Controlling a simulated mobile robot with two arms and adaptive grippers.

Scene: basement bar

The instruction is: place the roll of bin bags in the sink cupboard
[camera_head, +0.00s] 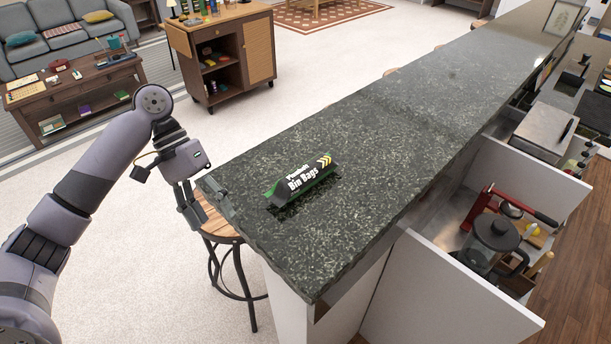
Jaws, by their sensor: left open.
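The roll of bin bags (301,184) is a dark green and black package with white lettering and yellow chevrons. It lies on the dark speckled counter (330,239), near the counter's near left corner. My left gripper (202,208) is open and empty at the counter's left edge, pointing down. It is to the left of the roll and apart from it. My right gripper is out of view. I cannot identify the sink cupboard for certain in this view.
A wooden stool (217,223) stands under my left gripper. Right of the counter, an open-topped white compartment (437,283) holds a glass coffee press (487,246) and a red-handled tool. A wooden cart (223,59) stands behind. Most of the countertop is clear.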

